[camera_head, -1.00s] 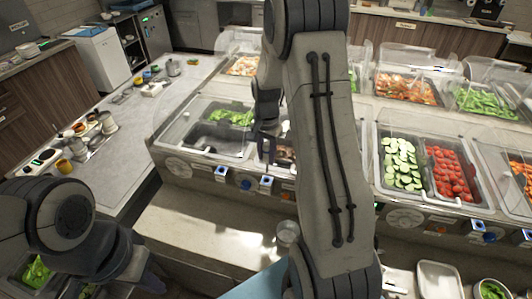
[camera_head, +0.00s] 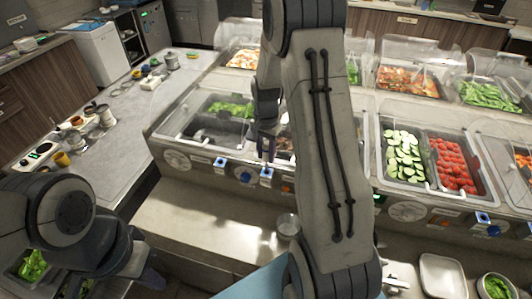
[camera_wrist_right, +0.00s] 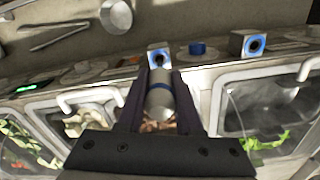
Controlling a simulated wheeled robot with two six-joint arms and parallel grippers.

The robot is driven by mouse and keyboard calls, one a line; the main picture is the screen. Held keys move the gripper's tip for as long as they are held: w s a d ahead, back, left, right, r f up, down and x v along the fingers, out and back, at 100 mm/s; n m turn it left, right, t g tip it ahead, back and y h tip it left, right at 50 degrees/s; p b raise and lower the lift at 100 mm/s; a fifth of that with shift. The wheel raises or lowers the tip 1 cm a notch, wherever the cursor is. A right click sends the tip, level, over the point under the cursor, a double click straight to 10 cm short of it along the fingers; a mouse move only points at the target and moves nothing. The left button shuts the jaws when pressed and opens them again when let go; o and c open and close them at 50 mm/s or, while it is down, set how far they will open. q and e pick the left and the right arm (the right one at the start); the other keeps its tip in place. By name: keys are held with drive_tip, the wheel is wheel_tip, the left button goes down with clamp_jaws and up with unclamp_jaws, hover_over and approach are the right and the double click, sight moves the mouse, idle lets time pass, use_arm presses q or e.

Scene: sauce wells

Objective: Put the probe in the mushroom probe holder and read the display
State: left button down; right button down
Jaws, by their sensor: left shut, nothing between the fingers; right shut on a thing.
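My right gripper (camera_head: 267,152) is shut on the probe, in front of the well with brown contents, perhaps mushrooms (camera_head: 284,146). In the right wrist view the probe (camera_wrist_right: 160,98) is a silver cylinder with a blue band between the fingers. A white probe holder with a blue ring (camera_head: 267,172) sits on the counter front just below the gripper; in the right wrist view this holder (camera_wrist_right: 159,52) lies straight beyond the probe. The gap between them is hard to judge. My left gripper (camera_head: 152,277) is shut and empty at lower left.
Another holder (camera_head: 220,162) stands to the left, with a blue knob (camera_head: 246,177) between. A metal cup (camera_head: 288,226) stands on the lower ledge (camera_head: 200,215), which is mostly clear. Clear guards cover the wells. My right arm hides the middle of the counter.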

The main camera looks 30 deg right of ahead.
sight(266, 143)
drive_tip(key=shift+f+b, duration=1.85)
drive_tip(key=shift+f, duration=0.95)
idle(0.6)
idle(0.4)
drive_tip(key=c, duration=0.5)
unclamp_jaws()
drive_tip(key=shift+r, duration=0.35)
wheel_tip(266, 143, up, 10)
drive_tip(key=b, duration=0.2)
drive_tip(key=shift+f+b, duration=0.1)
drive_tip(key=shift+b, duration=0.2)
idle(0.5)
